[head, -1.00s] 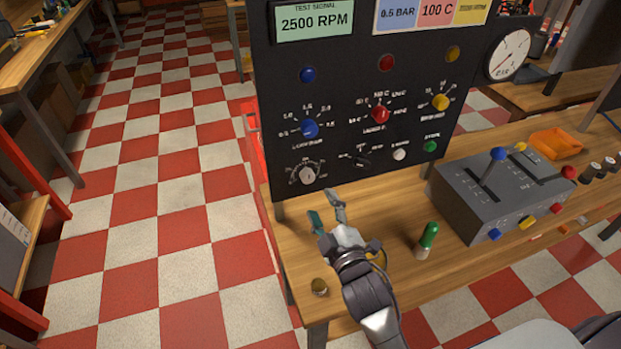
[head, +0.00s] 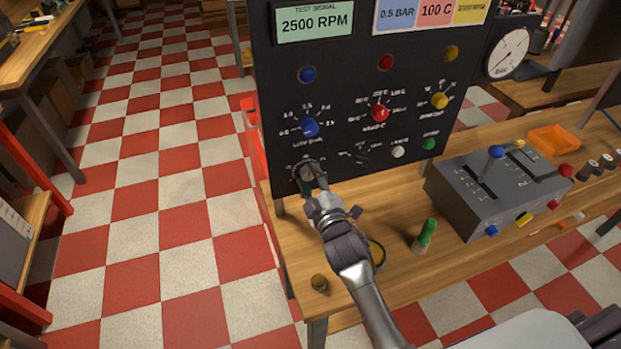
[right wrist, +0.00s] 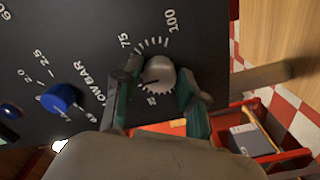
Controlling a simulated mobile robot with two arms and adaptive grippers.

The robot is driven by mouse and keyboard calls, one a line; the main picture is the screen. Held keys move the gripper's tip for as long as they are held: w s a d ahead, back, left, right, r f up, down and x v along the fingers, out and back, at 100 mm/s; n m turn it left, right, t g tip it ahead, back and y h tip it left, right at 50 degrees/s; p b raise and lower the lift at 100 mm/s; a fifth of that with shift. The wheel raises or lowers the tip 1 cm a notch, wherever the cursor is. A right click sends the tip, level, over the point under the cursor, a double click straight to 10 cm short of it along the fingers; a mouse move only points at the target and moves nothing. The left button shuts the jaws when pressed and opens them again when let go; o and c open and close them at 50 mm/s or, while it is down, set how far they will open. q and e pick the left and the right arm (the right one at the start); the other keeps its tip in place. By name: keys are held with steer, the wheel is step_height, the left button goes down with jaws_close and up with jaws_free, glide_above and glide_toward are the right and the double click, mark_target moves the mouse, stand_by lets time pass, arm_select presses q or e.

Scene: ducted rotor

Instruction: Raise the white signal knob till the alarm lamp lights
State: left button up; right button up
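The white signal knob (right wrist: 158,74) sits at the lower left of the dark panel (head: 345,150), with a tick scale marked 75 and 100 beside it. In the head view it is partly covered by my right gripper (head: 309,182). In the right wrist view the fingers (right wrist: 159,84) stand on either side of the knob, close to it, with small gaps showing, so the gripper looks open around it. The test signal display (head: 315,23) reads 2500 RPM. Blue (head: 307,75), red (head: 386,62) and yellow (head: 452,53) round lamps look unlit; which is the alarm lamp is unclear. My left gripper is out of view.
Blue (head: 310,127), red (head: 380,113) and yellow (head: 439,101) knobs sit above the white one. A white button (head: 398,152) and green button (head: 429,144) are to its right. A green-topped object (head: 425,237) and a grey lever box (head: 490,195) stand on the bench.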

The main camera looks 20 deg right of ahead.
jaws_close()
steer(key=shift+r+m+p, duration=0.1)
steer(key=shift+m+p, duration=0.3)
steer(key=shift+m, duration=0.8)
steer(key=o, duration=0.5)
jaws_free()
steer(key=s, duration=1.2)
steer(key=shift+d, duration=0.2)
